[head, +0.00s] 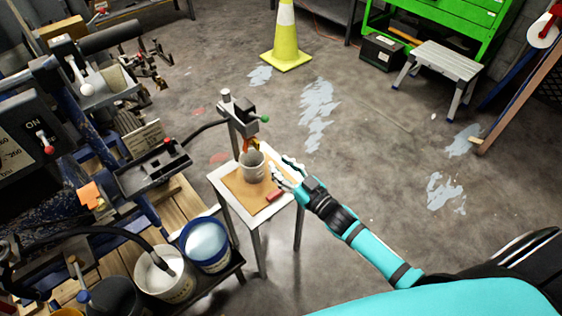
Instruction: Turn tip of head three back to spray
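A spray head (243,115) with a green-ended lever is held on a post above a small white stand. An orange-yellow tip (252,145) points down from it; which way the tip is turned is too small to tell. A grey cup (252,167) sits on the stand right below the tip. My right gripper (282,171) is just right of the cup, its pale fingers spread open with nothing seen between them. It is lower than the tip and apart from it. My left gripper is out of view.
The small stand (228,190) has a brown board and a red block (275,195) on it. At left are the striper machine (30,140), a white bucket (163,280) and a blue-rimmed bucket (207,244). A yellow cone (286,45) stands behind. Floor right of the stand is clear.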

